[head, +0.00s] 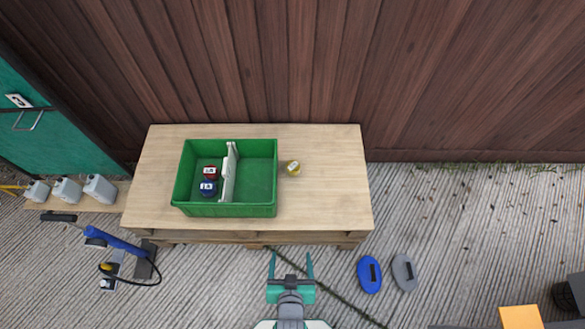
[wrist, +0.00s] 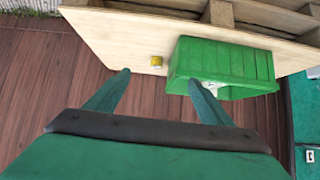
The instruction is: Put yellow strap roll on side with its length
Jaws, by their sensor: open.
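The yellow strap roll (head: 293,168) sits on the wooden table just right of the green crate, with a pale label on its top. It also shows in the wrist view (wrist: 156,61) beside the crate. The green crate (head: 249,210) is split by a white divider (head: 229,173). Its left compartment holds a red roll (head: 210,172) and a blue roll (head: 208,188), each with a white label. The right compartment is empty. My gripper (head: 291,256) is open and empty in front of the table, apart from the strap roll. The wrist view shows its two fingers spread (wrist: 160,78).
The wooden table (head: 330,200) has free room on its right side. A brown plank wall (head: 420,80) stands behind it. A blue pad (head: 369,275) and a grey pad (head: 404,272) lie on the ground. White canisters (head: 67,190) and a blue pallet jack (head: 118,243) stand left.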

